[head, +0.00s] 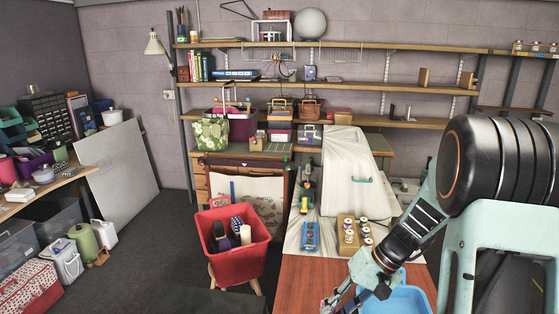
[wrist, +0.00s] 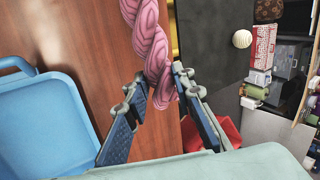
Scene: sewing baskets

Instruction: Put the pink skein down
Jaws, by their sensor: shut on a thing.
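The pink skein (wrist: 147,35), a twisted braid of yarn, shows in the wrist view at the top centre. My gripper (wrist: 158,86) is shut on its lower end, with one blue finger on each side. The skein extends beyond the fingertips and out of the top of the picture. Behind it is the brown wooden tabletop (wrist: 100,45), near its right edge; I cannot tell the height between them.
A blue bin (head: 408,297) stands on the tabletop at right; it fills the left of the wrist view (wrist: 45,120). A red basket (head: 233,262) holding several items stands left of the table. A wooden spool rack (head: 348,250) and a blue tray (head: 310,247) lie behind.

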